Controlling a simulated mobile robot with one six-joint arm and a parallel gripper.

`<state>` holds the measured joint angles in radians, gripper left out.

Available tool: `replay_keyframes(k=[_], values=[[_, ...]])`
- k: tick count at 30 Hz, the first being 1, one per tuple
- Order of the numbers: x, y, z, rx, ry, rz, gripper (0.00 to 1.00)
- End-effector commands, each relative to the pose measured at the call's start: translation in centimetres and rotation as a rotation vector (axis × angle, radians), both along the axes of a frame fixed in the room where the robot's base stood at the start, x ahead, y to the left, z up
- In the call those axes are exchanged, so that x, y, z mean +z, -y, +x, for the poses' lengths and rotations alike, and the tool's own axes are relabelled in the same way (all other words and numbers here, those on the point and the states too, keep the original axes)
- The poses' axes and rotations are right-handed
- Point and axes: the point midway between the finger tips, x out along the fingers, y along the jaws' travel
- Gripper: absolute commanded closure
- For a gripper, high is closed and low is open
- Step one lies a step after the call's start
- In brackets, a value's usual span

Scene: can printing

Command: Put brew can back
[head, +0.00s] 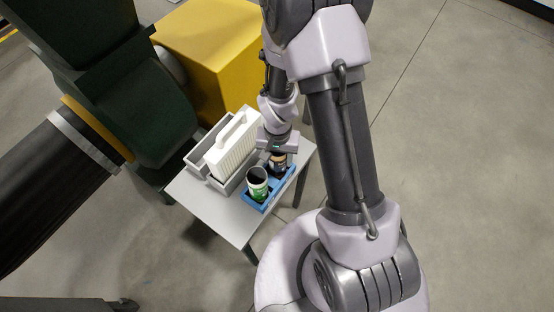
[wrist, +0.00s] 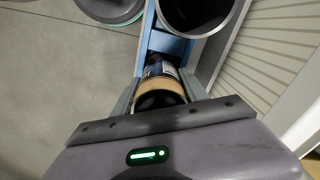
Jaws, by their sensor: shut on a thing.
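My gripper (head: 278,156) is at the right end of a blue tray (head: 263,203) on a small table. In the wrist view my gripper (wrist: 161,85) is shut on a dark can with a tan band (wrist: 160,87), which I take for the brew can. It also shows in the head view (head: 278,165), partly covered by the gripper. Whether its base rests in the tray or hangs just above it I cannot tell.
The grey table (head: 228,218) also bears a grey bin (head: 200,160) with a white ribbed, handled container (head: 232,145), close left of the tray. A yellow box (head: 208,50) stands behind; a dark green machine (head: 125,100) is at left. The table's front left corner is bare.

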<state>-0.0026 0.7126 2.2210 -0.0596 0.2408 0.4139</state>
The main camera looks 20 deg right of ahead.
Motion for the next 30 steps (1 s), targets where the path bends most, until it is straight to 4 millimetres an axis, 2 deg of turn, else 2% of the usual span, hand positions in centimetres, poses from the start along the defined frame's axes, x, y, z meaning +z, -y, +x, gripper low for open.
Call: replay_keyframes(k=[1,10,11,14,23,26,30], values=[[-0.6,0.0,0.0,0.000,-0.001,0.000,0.92],[-0.7,0.0,0.0,0.000,0.001,0.000,0.92],[-0.7,0.0,0.0,0.001,0.001,0.000,0.45],[-0.6,0.0,0.0,0.001,0.001,0.000,0.27],[-0.4,0.0,0.0,0.001,0.001,0.000,0.27],[1.2,0.0,0.2,0.001,0.004,0.000,0.27],[5.4,0.0,0.2,0.001,0.006,0.000,0.27]])
